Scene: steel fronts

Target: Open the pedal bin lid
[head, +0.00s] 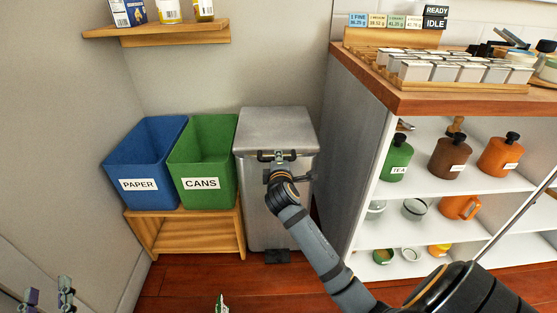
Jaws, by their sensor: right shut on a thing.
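The steel pedal bin (252,205) stands against the back wall, right of the sorting bins. Its grey lid (275,122) lies flat on top and looks closed. The dark pedal (277,256) is at the foot of the bin. My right gripper (277,157) is at the lid's front edge, shut on the lid's rim; the wrist hides part of the bin's front. My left gripper (48,294) is low at the left edge of the picture, its two fingertips apart and empty, far from the bin.
Blue PAPER (142,160) and green CANS (205,150) bins stand on a wooden stand (185,235) left of the pedal bin. A wooden shelf (160,33) hangs above. A white shelf unit (350,190) with a wooden counter is at right. A small green-and-white item (221,304) shows at the bottom.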

